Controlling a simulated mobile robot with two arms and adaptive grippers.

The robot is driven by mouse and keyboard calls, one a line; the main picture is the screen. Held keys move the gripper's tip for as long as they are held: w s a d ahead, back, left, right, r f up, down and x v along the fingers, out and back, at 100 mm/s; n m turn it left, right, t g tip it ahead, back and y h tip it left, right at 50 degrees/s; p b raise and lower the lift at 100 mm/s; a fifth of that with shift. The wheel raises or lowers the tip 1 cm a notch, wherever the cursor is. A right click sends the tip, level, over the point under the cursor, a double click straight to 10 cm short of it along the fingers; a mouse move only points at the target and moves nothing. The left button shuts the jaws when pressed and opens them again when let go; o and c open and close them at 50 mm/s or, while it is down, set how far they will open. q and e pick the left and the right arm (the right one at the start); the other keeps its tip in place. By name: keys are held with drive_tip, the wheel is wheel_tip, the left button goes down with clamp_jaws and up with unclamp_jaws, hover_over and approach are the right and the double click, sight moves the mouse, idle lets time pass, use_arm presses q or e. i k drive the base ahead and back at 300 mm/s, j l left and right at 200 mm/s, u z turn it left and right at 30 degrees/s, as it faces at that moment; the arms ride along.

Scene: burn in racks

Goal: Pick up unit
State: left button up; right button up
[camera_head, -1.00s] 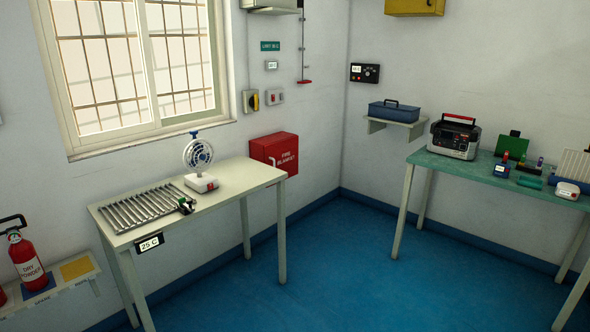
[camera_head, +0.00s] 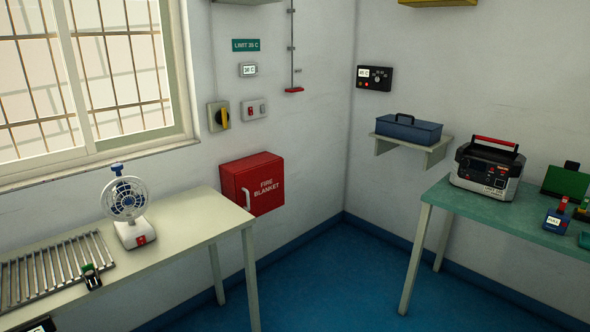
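Which thing is the unit is not marked. A small dark and green device (camera_head: 91,277) sits at the right front end of a slatted metal rack (camera_head: 50,268) on the pale table at left. A grey and black power box (camera_head: 487,171) with a red top handle stands on the green table at right. A small blue device (camera_head: 556,221) with a lit display stands near that table's right part. Neither of my grippers shows, so nothing is seen in them.
A white fan (camera_head: 128,205) stands on the pale table (camera_head: 185,235) beside the rack. A red fire blanket box (camera_head: 252,184) hangs behind it. A blue case (camera_head: 408,129) rests on a wall shelf. Blue floor (camera_head: 325,285) is clear between the pale table and the green table (camera_head: 478,212).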

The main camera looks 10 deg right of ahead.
sight(471, 171)
drive_tip(key=i+l, duration=0.15)
drive_tip(key=l, duration=0.2)
drive_tip(key=i+l, duration=0.1)
drive_tip(key=l, duration=0.25)
drive_tip(key=i+l+u, duration=0.1)
drive_tip(key=l, duration=0.25)
drive_tip(key=i+l, duration=0.15)
drive_tip(key=l, duration=0.2)
drive_tip(key=i+l, duration=0.15)
drive_tip(key=l, duration=0.2)
drive_tip(key=i+l+u, duration=0.1)
drive_tip(key=l, duration=0.25)
